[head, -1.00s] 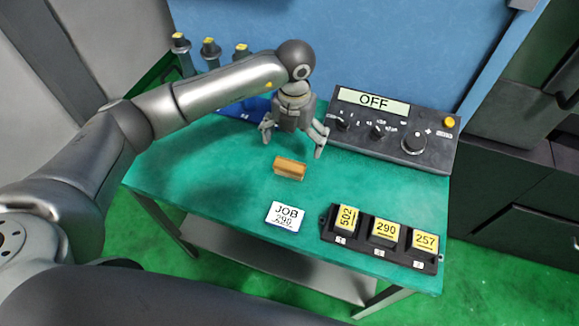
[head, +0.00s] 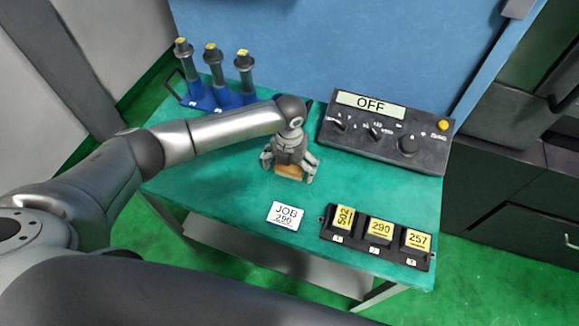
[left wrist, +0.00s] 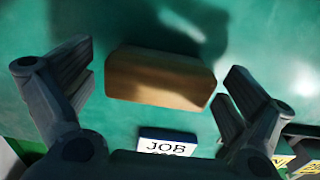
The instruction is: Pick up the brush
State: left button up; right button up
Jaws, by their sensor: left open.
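The brush (head: 289,171) is a small tan wooden block on the green table, partly hidden by my left gripper in the head view. In the left wrist view the brush (left wrist: 160,79) lies lengthwise between the two fingers, with a gap on each side. My left gripper (head: 288,174) is open and points down over the brush; its fingers also show in the left wrist view (left wrist: 160,95). The fingers do not appear to touch the brush. My right gripper is not in view.
A white JOB 290 card (head: 285,216) lies just in front of the brush. A black tray (head: 330,236) with yellow-labelled blocks is at the front right. A control box (head: 372,152) reading OFF stands behind it. A blue rack (head: 213,99) holds upright tools at the back left.

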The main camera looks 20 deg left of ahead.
pick_arm(q)
jog(key=c, duration=1.1)
jog(key=shift+r, duration=0.1)
jog(key=shift+r+b, duration=0.4)
jog(key=shift+b, duration=0.05)
jog(key=s+d+r+b, duration=0.1)
jog(key=d+r+b, duration=0.1)
jog(key=d+r, duration=0.2)
jog(key=s+d+r+b, duration=0.1)
jog(key=d+r+b, duration=0.1)
jog(key=d+r, duration=0.2)
jog(key=s+d+r+b, duration=0.2)
jog(key=d+r, duration=0.2)
jog(key=d, duration=0.1)
jog(key=shift+d+b, duration=0.25)
jog(key=shift+b, duration=0.15)
